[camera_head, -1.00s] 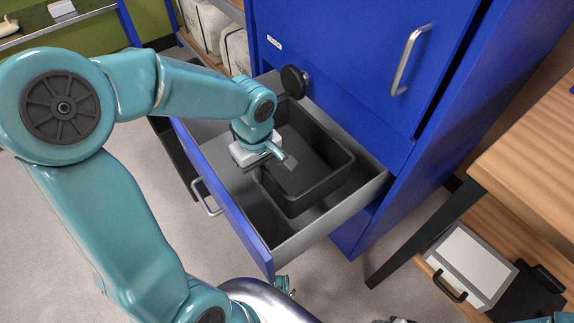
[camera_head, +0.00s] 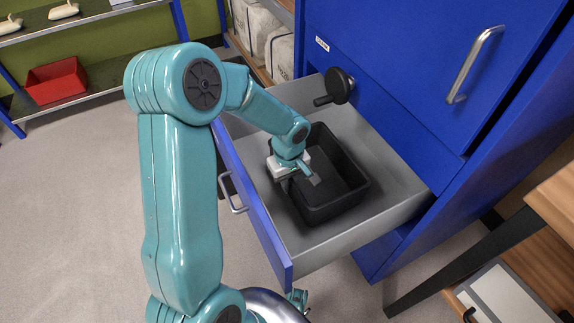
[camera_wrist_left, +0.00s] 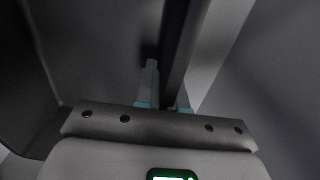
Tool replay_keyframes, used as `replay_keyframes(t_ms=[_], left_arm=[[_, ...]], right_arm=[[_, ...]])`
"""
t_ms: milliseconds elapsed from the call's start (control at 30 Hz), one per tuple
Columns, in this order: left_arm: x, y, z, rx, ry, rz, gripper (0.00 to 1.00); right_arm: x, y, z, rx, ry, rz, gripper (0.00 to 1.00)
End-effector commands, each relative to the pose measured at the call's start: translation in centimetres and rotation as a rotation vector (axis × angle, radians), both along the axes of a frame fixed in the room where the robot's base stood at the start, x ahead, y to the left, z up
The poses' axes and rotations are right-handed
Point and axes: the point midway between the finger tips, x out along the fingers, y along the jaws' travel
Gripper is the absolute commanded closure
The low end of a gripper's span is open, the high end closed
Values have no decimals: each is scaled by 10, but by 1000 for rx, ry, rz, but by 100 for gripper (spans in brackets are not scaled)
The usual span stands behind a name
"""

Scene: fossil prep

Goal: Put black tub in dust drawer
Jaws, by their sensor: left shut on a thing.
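The black tub (camera_head: 342,193) is an open, empty rectangular box inside the open dust drawer (camera_head: 404,188), which has grey walls and a blue front. The tub is upright and looks low in the drawer; I cannot tell if its base touches the drawer floor. My left gripper (camera_head: 308,178) is shut on the tub's near-left wall. In the left wrist view the tub's wall (camera_wrist_left: 183,45) runs between the fingers (camera_wrist_left: 165,88). The left arm hides part of the drawer and tub.
A wooden bench (camera_head: 555,205) stands at the right. A red bin (camera_head: 56,81) is on a shelf at the far left.

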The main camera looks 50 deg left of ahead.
Motion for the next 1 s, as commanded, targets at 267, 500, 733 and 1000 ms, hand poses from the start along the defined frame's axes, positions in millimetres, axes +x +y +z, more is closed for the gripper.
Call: replay_keyframes(t_ms=[267,500,733,1000], left_arm=[[22,27,0,0,-2,1,100],[41,51,-10,-2,1,0,100],[41,50,-11,0,-2,-1,100],[40,50,-15,-1,0,-1,74]], right_arm=[[0,0,-2,0,0,0,57],[0,0,-11,0,0,0,57],[0,0,-11,0,0,0,57],[0,0,-13,0,-1,-1,57]])
